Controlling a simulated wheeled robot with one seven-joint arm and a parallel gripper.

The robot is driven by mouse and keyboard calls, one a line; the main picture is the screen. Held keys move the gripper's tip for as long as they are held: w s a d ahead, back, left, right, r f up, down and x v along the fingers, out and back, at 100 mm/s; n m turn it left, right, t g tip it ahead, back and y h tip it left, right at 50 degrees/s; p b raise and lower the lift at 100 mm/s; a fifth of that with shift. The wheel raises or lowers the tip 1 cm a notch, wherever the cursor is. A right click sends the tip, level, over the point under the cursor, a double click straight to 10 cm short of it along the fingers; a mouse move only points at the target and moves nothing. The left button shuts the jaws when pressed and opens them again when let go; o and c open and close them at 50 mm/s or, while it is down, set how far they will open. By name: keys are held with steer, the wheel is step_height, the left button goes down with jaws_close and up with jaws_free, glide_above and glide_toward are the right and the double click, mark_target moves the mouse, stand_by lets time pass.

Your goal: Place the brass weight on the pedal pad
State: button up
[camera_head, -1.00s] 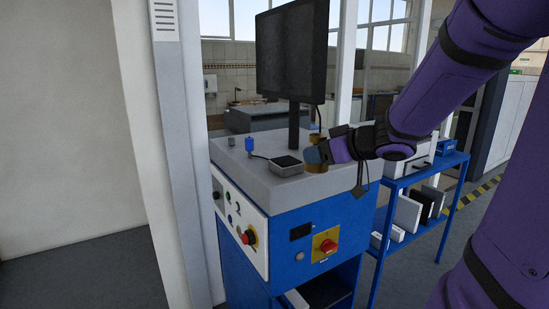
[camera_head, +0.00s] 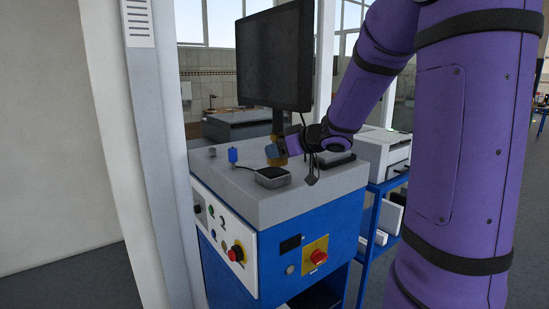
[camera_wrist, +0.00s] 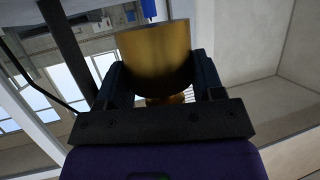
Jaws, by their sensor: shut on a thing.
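My gripper (camera_head: 279,153) is shut on the brass weight (camera_wrist: 157,58), a gold cylinder held between the two dark fingers in the wrist view. In the head view the brass weight (camera_head: 274,161) is partly covered by the gripper. It shows just behind and slightly right of a small grey box with a black top (camera_head: 271,176), which looks like the pedal pad. I cannot tell how high the weight is above the bench top. The pad does not show in the wrist view.
The grey bench top (camera_head: 225,186) carries a monitor (camera_head: 273,57) at the back and a small blue part (camera_head: 233,156) left of the pad. A dark flat object (camera_head: 337,158) lies at right. A blue shelf (camera_head: 380,205) stands beside it. The bench's front left is clear.

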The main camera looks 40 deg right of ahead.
steer(key=w, duration=0.2)
steer(key=w+d, duration=0.1)
steer(key=w, duration=0.1)
steer(key=shift+w+d+f, duration=0.1)
steer(key=shift+w+d, duration=0.05)
steer(key=shift+w+d+f, duration=0.1)
steer(key=shift+w+f, duration=0.05)
steer(key=shift+f, duration=0.5)
steer(key=shift+w+f, duration=0.15)
steer(key=shift+f, duration=1)
steer(key=shift+f, duration=0.15)
steer(key=o, duration=1.6)
